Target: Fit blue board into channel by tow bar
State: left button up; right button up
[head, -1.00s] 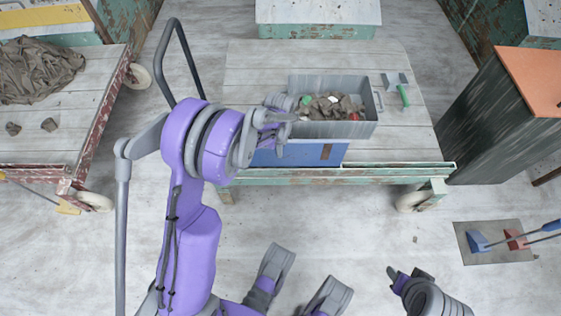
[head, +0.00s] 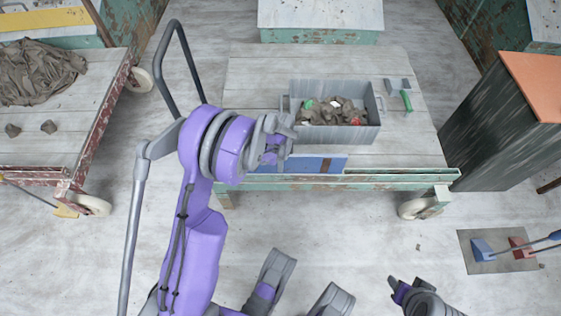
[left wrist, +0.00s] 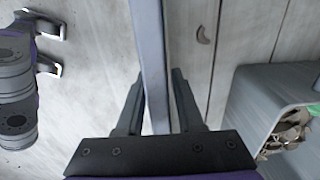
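The blue board (head: 312,164) stands along the near edge of the middle cart, in line with the channel (head: 400,172) there. Its lower part is hidden behind the front rail; I cannot tell how deep it sits. My left gripper (head: 284,142) is over the board's left half. In the left wrist view the board's top edge (left wrist: 151,60) runs between the spread fingers of the gripper (left wrist: 158,95), with a gap at the right finger. The tow bar (head: 172,55) rises at the cart's left end. My right gripper (head: 402,286) is low, away from the cart.
A grey bin (head: 340,134) of clay scraps stands on the cart (head: 250,70) close behind the board. A green-handled tool (head: 406,101) lies right of it. Another cart (head: 60,150) is at left, a dark cabinet (head: 490,125) at right. Floor in front is mostly clear.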

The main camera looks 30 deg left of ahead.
pick_arm(q)
jog(key=shift+o, duration=0.7)
jog(key=shift+r, duration=0.1)
notch_tip(320, 180, up, 12)
jog(key=p, duration=0.3)
jog(key=shift+d+r, duration=0.1)
jog(key=shift+r, duration=0.1)
jog(key=s+d+r+n+t, duration=0.2)
jog(key=s+d+r+n, duration=0.35)
jog(key=s+r, duration=0.35)
jog(key=s+d+r+n+t, duration=0.1)
jog(key=s+d+n, duration=0.1)
jog(key=s, duration=0.4)
jog(key=s+d+r+n+t, duration=0.1)
jog(key=s+d+n, duration=0.1)
jog(key=s+n, duration=0.2)
jog(key=s, duration=0.3)
jog(key=shift+s+d, duration=0.3)
jog(key=shift+d, duration=0.05)
